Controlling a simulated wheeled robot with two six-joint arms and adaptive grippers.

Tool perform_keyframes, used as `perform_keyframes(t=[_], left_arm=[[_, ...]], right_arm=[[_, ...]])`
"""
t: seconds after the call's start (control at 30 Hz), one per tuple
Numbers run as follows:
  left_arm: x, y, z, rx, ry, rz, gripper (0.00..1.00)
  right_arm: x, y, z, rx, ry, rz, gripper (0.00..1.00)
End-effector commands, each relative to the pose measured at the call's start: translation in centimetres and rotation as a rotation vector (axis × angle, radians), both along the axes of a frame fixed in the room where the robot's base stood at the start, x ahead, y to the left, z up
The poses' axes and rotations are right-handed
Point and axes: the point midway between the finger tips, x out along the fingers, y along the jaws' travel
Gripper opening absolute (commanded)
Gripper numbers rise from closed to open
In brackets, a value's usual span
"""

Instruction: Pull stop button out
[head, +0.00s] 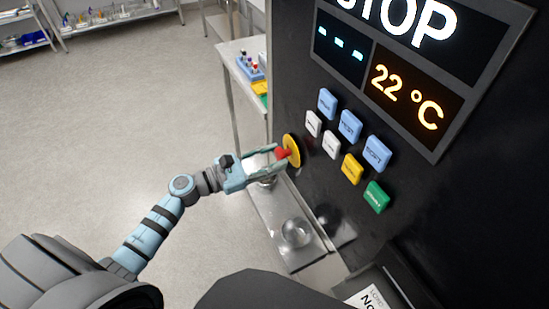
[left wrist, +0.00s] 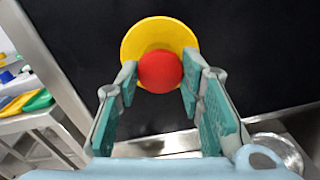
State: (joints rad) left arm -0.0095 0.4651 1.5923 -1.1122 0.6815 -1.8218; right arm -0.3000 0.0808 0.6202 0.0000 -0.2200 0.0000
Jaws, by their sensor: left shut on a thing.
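The red stop button (left wrist: 160,71) sits in front of a round yellow disc (left wrist: 151,32) on the dark machine panel. In the head view, the button (head: 282,153) and the yellow disc (head: 293,149) are at the panel's left side. My left gripper (left wrist: 160,78) reaches the button from the left in the head view (head: 279,159). Its two fingers are on either side of the red button and shut on it. The button's stem behind the red head is hidden. My right gripper is not in view.
Blue, white, yellow and green push buttons (head: 350,126) are on the panel right of the stop button. A display (head: 417,95) above reads STOP and 22 °C. A metal shelf (head: 283,222) with a round glass object (head: 296,232) lies below. Open floor (head: 110,110) is left.

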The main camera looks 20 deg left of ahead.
Motion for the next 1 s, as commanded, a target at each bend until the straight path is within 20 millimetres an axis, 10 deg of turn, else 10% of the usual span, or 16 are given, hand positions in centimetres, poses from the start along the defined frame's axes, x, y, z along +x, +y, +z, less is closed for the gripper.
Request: perform_keyframes(t=[0.17,0.53,1.0], left_arm=[[0.0,0.0,-0.1,0.002,0.004,-0.001,0.55],[-0.6,0.4,-0.1,0.004,0.004,-0.002,0.55],[-8.9,7.3,-0.2,0.006,0.007,-0.004,0.55]], right_arm=[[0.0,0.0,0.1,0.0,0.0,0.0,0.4],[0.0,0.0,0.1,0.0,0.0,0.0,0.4],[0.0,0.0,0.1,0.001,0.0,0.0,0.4]])
